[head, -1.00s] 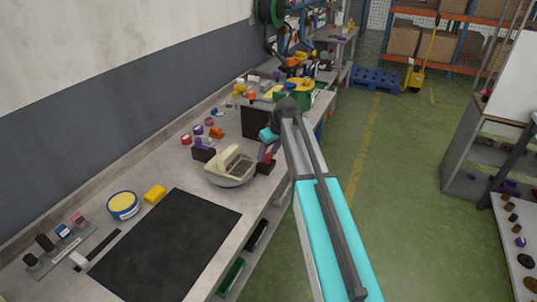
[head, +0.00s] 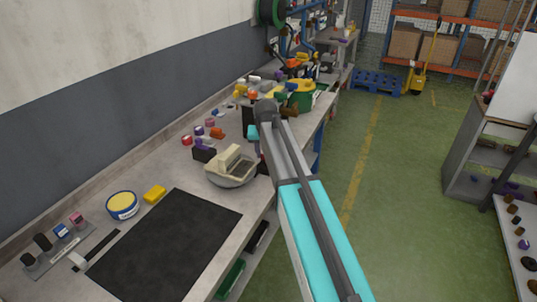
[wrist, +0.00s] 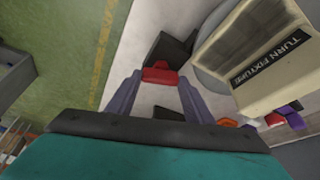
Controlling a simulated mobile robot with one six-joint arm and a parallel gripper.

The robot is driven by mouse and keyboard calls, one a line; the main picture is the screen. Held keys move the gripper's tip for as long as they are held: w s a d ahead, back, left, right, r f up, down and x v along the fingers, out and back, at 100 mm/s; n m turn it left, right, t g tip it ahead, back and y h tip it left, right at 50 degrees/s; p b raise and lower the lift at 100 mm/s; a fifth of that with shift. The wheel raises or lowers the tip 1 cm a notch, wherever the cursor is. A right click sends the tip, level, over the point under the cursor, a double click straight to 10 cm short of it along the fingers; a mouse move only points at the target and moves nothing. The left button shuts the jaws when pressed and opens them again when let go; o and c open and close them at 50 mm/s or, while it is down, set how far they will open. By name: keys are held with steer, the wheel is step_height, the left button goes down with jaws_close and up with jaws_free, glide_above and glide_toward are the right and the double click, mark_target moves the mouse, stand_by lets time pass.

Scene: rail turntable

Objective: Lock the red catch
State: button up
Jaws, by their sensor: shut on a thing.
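The red catch (wrist: 160,75) is in the wrist view, a small red piece at the edge of a black block (wrist: 168,48). My gripper (wrist: 159,80) has its two purple-grey fingers on either side of the catch, shut on it. The cream turn fixture (wrist: 268,60) is close to the right of the block, its label partly in view. In the head view the turn fixture (head: 228,163) sits on the bench. My arm hides the gripper's fingers and the red catch there.
A dark upright panel (head: 248,120) and cluttered parts stand beyond the fixture. Green floor (head: 400,200) is clear to the right.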

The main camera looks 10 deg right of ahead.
steer(key=shift+w+a+m+h+b, duration=0.15)
steer(key=shift+m+h, duration=0.15)
steer(key=shift+m, duration=0.5)
steer(key=shift+s+m+h+b, duration=0.15)
steer(key=shift+m+h, duration=0.15)
steer(key=shift+m, duration=0.5)
steer(key=o, duration=1)
steer(key=shift+o, duration=0.2)
steer(key=shift+r, duration=0.1)
steer(key=b+v, duration=0.2)
steer(key=v, duration=1.1)
steer(key=shift+r+b, duration=0.35)
steer(key=shift+w+a+r, duration=0.1)
